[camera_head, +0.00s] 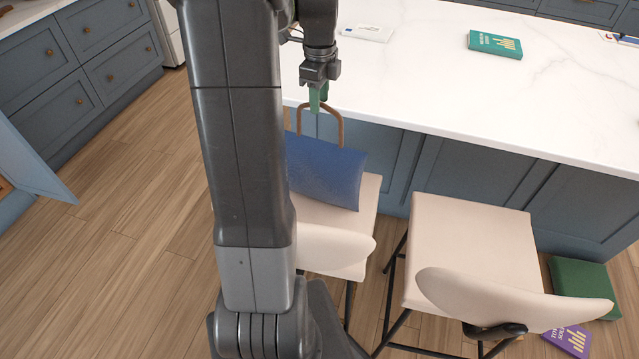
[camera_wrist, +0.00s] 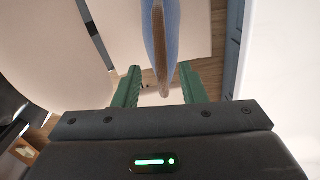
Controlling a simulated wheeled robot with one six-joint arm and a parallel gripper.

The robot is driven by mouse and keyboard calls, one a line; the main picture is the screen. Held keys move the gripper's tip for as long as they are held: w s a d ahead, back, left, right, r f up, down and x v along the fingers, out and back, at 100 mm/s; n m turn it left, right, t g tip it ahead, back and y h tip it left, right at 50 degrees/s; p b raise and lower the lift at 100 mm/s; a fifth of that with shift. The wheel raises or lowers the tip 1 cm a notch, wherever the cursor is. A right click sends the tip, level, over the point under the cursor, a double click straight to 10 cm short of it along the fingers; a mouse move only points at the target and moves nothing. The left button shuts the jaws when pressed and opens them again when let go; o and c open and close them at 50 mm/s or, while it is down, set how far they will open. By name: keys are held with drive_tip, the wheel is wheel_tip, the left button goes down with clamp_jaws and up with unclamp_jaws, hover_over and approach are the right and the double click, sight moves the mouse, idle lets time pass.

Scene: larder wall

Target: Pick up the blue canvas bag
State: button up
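The blue canvas bag (camera_head: 325,172) sits upright on the seat of the left cream chair, with its brown loop handle (camera_head: 341,128) standing up. My arm hides part of the bag's left side. My gripper (camera_head: 318,98) points down at the top of the handle. In the wrist view, my gripper (camera_wrist: 162,70) is open, its two green fingers well apart. The bag (camera_wrist: 165,25) shows edge-on there, and its brown handle (camera_wrist: 163,77) lies between the fingers, with a gap on both sides.
The white island counter (camera_head: 440,95) stands just behind the chairs, close to my gripper. It bears a green book (camera_head: 495,44). A second cream chair (camera_head: 470,245) stands to the right. A dark green item (camera_head: 583,285) and a purple book (camera_head: 568,340) lie on the floor beyond it.

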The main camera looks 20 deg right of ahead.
wheel_tip(320, 180, down, 4)
drive_tip(key=shift+w+f, duration=0.1)
clamp_jaws()
drive_tip(key=shift+w+d+r, duration=0.1)
drive_tip(key=shift+r, duration=0.1)
idle(1.3)
